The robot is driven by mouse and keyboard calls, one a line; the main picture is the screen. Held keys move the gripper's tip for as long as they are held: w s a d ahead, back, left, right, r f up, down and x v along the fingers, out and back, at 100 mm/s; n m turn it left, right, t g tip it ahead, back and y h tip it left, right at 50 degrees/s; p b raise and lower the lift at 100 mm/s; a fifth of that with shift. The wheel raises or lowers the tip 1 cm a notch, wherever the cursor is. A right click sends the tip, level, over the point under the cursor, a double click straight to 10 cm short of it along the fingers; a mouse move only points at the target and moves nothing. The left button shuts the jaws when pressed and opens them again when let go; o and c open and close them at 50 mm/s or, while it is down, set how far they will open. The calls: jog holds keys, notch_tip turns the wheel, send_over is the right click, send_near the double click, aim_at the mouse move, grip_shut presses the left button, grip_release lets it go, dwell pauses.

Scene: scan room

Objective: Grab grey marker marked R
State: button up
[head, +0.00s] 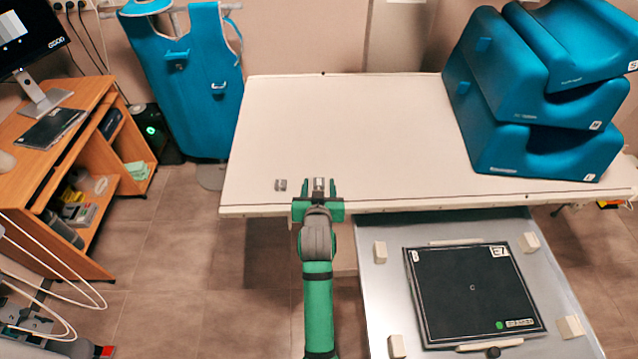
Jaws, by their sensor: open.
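Two small grey markers lie near the front edge of the white-topped table (340,115). The left marker (281,185) lies clear, to the left of my gripper. The other marker (319,183) shows at the tip of my gripper (319,188), between or just beyond its fingers; I cannot tell which. The letters on both markers are too small to read, so I cannot tell which is R. My gripper is open, over the table's front edge. The green jaw body hides part of the table edge.
Stacked blue foam cushions (535,90) stand at the table's right end. A metal tray (380,300) with a black panel (470,290) sits below the front right edge. A wooden desk (75,150) and blue apron (195,90) are at left. The table's middle is clear.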

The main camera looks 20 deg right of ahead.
jog(key=shift+w+d+f, duration=0.15)
jog(key=shift+w, duration=0.15)
jog(key=c, duration=1.1)
